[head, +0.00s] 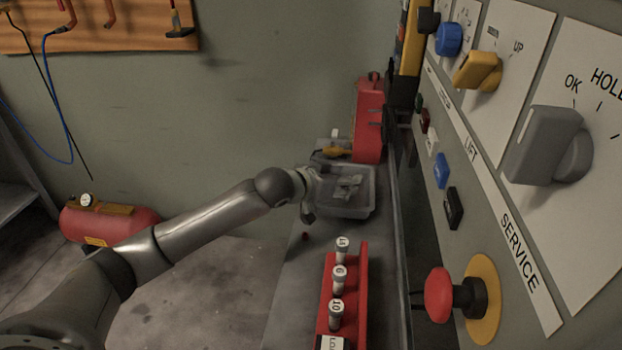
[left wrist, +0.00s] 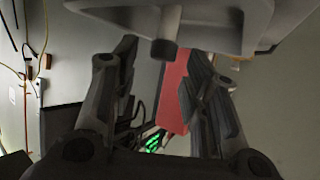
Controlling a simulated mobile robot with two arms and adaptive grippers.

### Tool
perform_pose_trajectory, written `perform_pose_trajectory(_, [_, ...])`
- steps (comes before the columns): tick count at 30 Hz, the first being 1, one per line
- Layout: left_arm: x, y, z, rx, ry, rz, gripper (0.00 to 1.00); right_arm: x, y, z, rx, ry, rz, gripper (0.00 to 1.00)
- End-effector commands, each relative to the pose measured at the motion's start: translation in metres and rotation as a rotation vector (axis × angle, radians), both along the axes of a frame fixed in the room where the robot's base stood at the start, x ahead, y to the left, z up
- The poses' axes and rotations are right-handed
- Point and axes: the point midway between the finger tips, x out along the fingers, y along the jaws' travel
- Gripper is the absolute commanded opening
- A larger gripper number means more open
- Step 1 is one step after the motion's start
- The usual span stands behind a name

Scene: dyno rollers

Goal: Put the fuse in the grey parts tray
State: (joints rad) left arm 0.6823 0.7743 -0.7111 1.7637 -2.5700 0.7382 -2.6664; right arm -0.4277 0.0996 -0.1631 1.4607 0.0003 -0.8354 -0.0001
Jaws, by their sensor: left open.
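The grey parts tray (head: 358,212) stands on the bench beyond the red rack, with pale grey pieces inside that are too small to tell apart. My left gripper (head: 311,196) is at the tray's left side, open. In the left wrist view its two fingers (left wrist: 168,90) are spread with a gap between them. A pale short cylinder with a dark end (left wrist: 163,48) shows above that gap, in front of a large grey shape; I cannot tell whether it is the fuse. Several pale fuse-like cylinders with numbered tops, one a 10 (head: 336,314), stand in the red rack (head: 361,272).
A red canister (head: 369,120) stands behind the tray. A small dark red object (head: 305,236) lies on the bench left of the rack. The control panel (head: 510,130), with knobs and a red button (head: 439,295), borders the bench on the right. A red tank (head: 120,222) is on the floor.

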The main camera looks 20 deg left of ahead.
Motion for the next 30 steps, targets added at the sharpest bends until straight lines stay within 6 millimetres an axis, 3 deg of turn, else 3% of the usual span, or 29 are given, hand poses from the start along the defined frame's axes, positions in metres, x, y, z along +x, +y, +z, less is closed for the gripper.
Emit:
perform_pose_trajectory(15, [-0.082,0.030,0.040,0.005,-0.001,0.001,0.42,0.008,0.002,0.008,0.002,-0.011,-0.001,0.33])
perform_pose_trajectory(21, [-0.098,0.035,0.048,0.001,0.000,0.000,0.42,0.011,0.002,0.012,0.001,-0.010,-0.002,0.33])
perform_pose_trajectory(30, [-0.103,0.036,0.051,0.000,-0.001,0.001,0.42,0.013,0.002,0.015,0.003,-0.016,-0.003,0.33])
